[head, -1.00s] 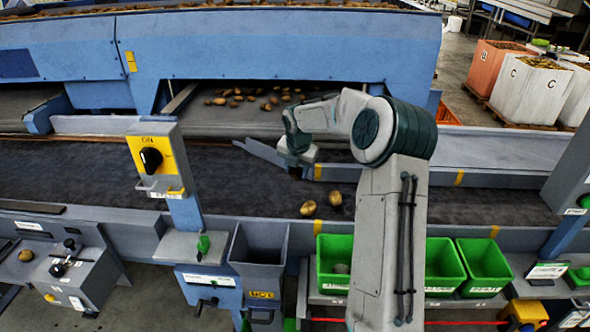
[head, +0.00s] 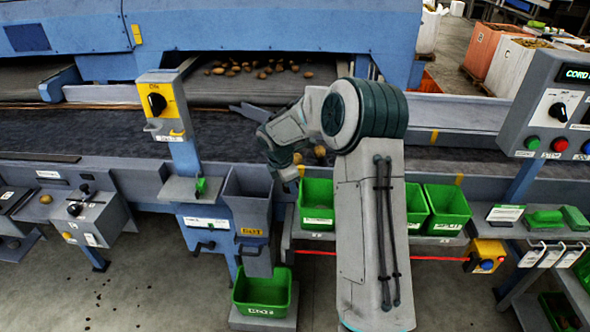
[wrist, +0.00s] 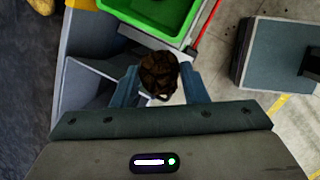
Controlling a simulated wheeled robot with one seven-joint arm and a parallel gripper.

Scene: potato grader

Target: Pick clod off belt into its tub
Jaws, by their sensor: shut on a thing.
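A dark brown, lumpy clod (wrist: 158,70) is between the two blue-grey fingers of my gripper (wrist: 158,86) in the wrist view. My gripper is shut on it and holds it in the air. In the head view my gripper (head: 290,174) is at the near edge of the belt (head: 235,133), between the grey chute and the left green tub (head: 317,222); I cannot make out the clod there. A green tub (wrist: 178,30) is just beyond the clod in the wrist view. The tub labels are too small to read surely.
A grey chute (head: 248,200) stands left of my gripper, above a lower green tub (head: 262,305). Two more green tubs (head: 447,222) sit right of my arm. A switch post (head: 182,150) rises left of the chute. A potato (head: 320,152) lies on the belt.

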